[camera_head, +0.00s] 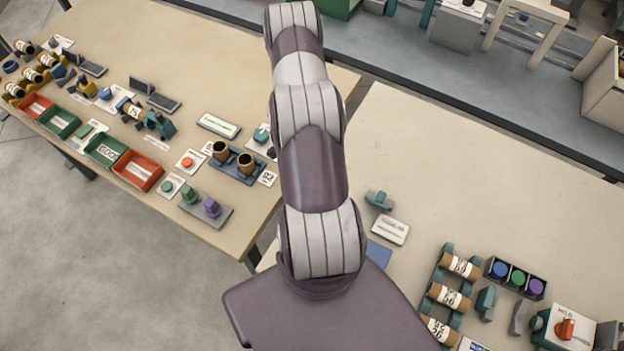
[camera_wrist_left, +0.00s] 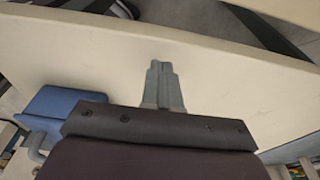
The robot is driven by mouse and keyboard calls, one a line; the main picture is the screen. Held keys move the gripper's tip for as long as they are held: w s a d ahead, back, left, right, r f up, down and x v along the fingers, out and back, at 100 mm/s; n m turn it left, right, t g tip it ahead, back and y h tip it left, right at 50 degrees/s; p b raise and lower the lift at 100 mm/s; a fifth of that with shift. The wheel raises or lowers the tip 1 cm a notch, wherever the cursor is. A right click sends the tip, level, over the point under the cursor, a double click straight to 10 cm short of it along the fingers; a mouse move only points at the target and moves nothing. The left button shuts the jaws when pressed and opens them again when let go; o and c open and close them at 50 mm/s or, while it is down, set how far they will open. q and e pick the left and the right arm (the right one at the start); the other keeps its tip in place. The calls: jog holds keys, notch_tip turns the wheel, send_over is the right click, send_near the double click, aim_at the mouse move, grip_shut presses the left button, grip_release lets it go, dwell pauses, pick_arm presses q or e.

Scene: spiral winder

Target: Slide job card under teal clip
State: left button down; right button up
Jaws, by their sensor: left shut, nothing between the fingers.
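In the head view a white card with printed lines (camera_head: 390,231) lies flat on the right table. A small teal and grey clip-like piece (camera_head: 379,200) sits just behind it, apart from the card. I cannot read the card, so I cannot tell if it is the job card. Another teal piece (camera_head: 261,134) sits on a white card on the left table. My left gripper (camera_wrist_left: 162,68) shows in the left wrist view with its fingers together and empty, over a bare pale tabletop. Neither gripper's fingers show in the head view.
A blue pad (camera_head: 378,253) lies near the card, partly hidden by my arm. The right table's back (camera_head: 460,160) is clear.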

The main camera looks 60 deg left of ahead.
pick_arm(q)
jog(key=shift+n+y, duration=0.7)
jog(key=shift+y, duration=0.1)
jog(key=w+r, duration=0.2)
jog(key=w, duration=0.1)
jog(key=w+r+b, duration=0.1)
jog(key=r, duration=0.1)
jog(key=shift+w+a, duration=0.35)
jog(key=shift+a, duration=0.05)
jog(key=w+d+r+n+y+b, duration=0.25)
jog(key=w+d+r+n, duration=0.25)
jog(key=w+d+r, duration=0.7)
jog(key=s+d+r+n+h, duration=0.1)
jog(key=s+d+r+n, duration=0.1)
jog(key=d, duration=0.5)
jog(key=s+d+r+n+h+b, duration=0.1)
jog(key=s+d+r+n, duration=0.2)
jog(key=d, duration=0.5)
notch_tip(320, 180, up, 3)
jog(key=shift+s+f, duration=0.2)
jog(key=shift+s, duration=0.35)
